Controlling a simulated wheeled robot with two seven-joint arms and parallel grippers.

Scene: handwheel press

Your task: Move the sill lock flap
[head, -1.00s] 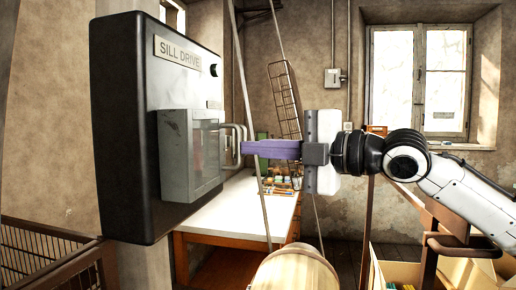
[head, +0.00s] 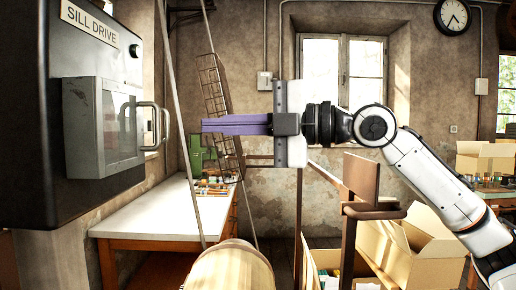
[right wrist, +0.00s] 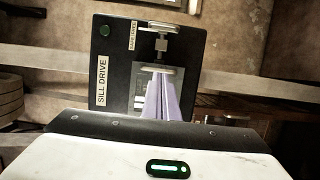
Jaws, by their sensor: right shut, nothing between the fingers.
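The grey box-like flap (head: 84,130) with a clear window and a pale bar handle (head: 163,126) sits on the black SILL DRIVE panel (head: 40,45). The flap looks shut in the head view. My right gripper (head: 204,125) has its long purple fingers together and empty. They point left at the handle, with a gap between tips and handle. In the right wrist view, the purple fingers (right wrist: 162,98) hide much of the flap, and the handle bar (right wrist: 160,71) shows by their tips. A metal fitting (right wrist: 160,42) with a small label lies beyond it. My left gripper is out of view.
A white-topped bench (head: 150,212) with small items stands below and behind the panel. A thin slanted pole rises in front of it. A brown metal stand (head: 362,185) and open cardboard boxes (head: 415,245) lie under my right arm.

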